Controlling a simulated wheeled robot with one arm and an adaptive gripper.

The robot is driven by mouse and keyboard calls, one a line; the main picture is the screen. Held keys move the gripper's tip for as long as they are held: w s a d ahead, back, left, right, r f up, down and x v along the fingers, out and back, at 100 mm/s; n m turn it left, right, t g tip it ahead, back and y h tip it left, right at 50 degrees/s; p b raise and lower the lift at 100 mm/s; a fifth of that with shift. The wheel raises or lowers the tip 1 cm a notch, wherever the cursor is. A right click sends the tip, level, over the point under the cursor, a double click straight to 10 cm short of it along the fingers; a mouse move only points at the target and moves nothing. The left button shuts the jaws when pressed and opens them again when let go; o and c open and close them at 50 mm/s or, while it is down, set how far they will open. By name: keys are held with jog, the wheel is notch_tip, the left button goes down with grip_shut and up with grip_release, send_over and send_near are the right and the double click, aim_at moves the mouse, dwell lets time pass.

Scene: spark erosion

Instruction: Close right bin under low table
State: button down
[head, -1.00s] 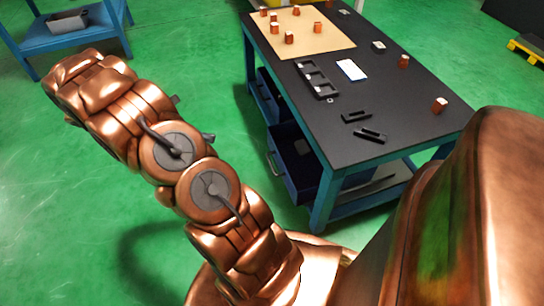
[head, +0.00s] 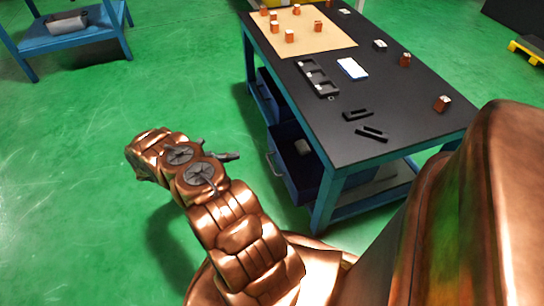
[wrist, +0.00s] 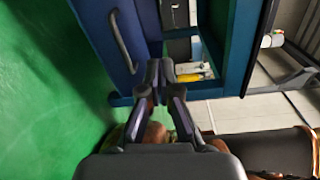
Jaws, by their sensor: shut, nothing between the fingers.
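The low table (head: 400,120) has a black top and a blue frame. Under it, the right bin (head: 302,178) is dark blue and pulled out, with a grey object inside and a grey handle on its front. In the wrist view the bin's front (wrist: 92,25) with its handle (wrist: 122,40) is at upper left. My gripper (head: 232,156) is left of the bin in the head view, pointing toward it across a gap. In the wrist view its fingers (wrist: 160,72) are shut and empty, near the bin's front; contact cannot be told.
A second blue bin (head: 268,95) is further along under the table. Copper-coloured blocks, black trays and a tan board (head: 300,35) are on the tabletop. A blue side table (head: 65,38) stands at upper left. Green floor (head: 100,110) left of the bins is clear.

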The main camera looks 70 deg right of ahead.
notch_tip(320, 180, down, 4)
jog(key=s+f+n, duration=0.1)
jog(key=n, duration=0.1)
jog(key=b, duration=0.4)
send_near(279, 153)
jog(key=shift+h, duration=0.3)
jog(key=x, duration=0.3)
jog(key=f+x, duration=0.1)
jog(key=x, duration=0.1)
jog(key=shift+s+d, duration=0.25)
jog(key=shift+d, duration=0.05)
jog(key=shift+s+d+r+b, duration=0.1)
jog(key=shift+s+d+b, duration=0.3)
jog(key=shift+s+d, duration=0.1)
jog(key=shift+s, duration=0.1)
